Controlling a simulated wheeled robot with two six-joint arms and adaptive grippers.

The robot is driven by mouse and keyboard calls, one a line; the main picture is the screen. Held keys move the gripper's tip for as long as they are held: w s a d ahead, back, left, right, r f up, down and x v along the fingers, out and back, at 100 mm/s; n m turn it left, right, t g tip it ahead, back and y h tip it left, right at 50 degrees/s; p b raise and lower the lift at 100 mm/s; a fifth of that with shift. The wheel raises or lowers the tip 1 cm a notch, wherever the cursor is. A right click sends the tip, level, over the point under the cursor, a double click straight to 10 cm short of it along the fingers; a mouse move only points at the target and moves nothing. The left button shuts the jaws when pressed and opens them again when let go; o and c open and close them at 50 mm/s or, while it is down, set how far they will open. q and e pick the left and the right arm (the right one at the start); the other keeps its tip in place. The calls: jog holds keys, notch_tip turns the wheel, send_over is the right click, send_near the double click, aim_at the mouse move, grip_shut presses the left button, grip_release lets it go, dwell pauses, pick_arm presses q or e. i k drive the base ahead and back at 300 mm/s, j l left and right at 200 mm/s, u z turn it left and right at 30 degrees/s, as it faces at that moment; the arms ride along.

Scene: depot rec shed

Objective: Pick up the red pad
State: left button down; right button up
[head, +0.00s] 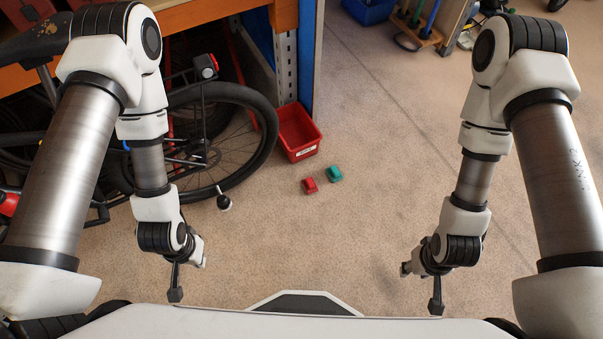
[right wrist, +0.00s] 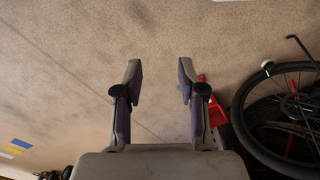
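The red pad (head: 310,185) is a small red block lying on the concrete floor in the middle of the head view, just left of a similar green pad (head: 334,174). My right gripper (head: 421,288) hangs to the right of the pad and nearer to me, well apart from it. In the right wrist view its two fingers (right wrist: 158,72) are spread with nothing between them. My left gripper (head: 189,279) hangs at the lower left, its fingers apart and empty. Red shows behind a right wrist finger; I cannot tell whether any of it is the pad.
A red bin (head: 299,139) stands on the floor behind the pads, by a blue shelf post. A bicycle wheel (head: 233,145) and other bike parts crowd the left. An orange-edged bench is at the upper left. The floor between and right of the pads is clear.

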aim_at(310, 187)
jog(key=i+j+u, duration=0.1)
jog(key=i+u, duration=0.25)
jog(key=i, duration=0.5)
